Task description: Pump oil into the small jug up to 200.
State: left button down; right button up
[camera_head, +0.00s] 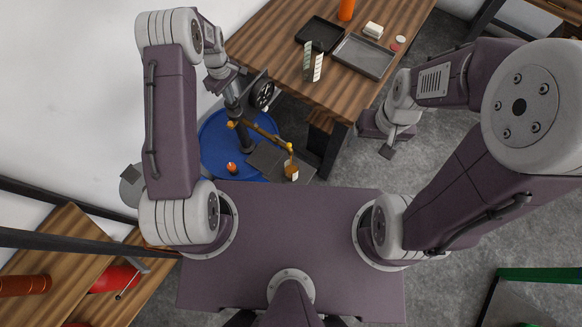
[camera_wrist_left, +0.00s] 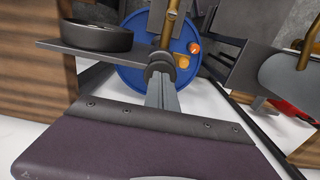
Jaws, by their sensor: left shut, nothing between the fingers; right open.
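A blue drum (camera_head: 212,143) stands on the floor at the left of the head view, with a dark pump column (camera_head: 246,138) rising from it. A brass spout pipe (camera_head: 265,134) runs right and down from the column to the small jug (camera_head: 291,173), which looks amber and stands on a dark grey plate (camera_head: 268,158). A black round dial (camera_head: 264,94) is by the top of the column; its markings are unreadable. My left gripper (camera_head: 236,90) is shut and empty beside the upper column; contact is unclear. My right gripper (camera_head: 386,145) is open and empty, right of the wooden table.
The wooden table (camera_head: 285,60) carries a black tray (camera_head: 319,33), a grey tray (camera_head: 362,57) and an orange bottle (camera_head: 346,9). An orange object (camera_head: 232,167) lies at the drum; the drum also shows in the left wrist view (camera_wrist_left: 137,77).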

pick_arm(q)
jog(key=shift+f+b, duration=0.6)
jog(key=shift+f, duration=0.4)
jog(key=shift+r, duration=0.15)
notch_tip(320, 180, up, 9)
jog(key=p, duration=0.6)
jog(key=shift+f, duration=0.2)
notch_tip(320, 180, up, 9)
jog(key=b, duration=0.3)
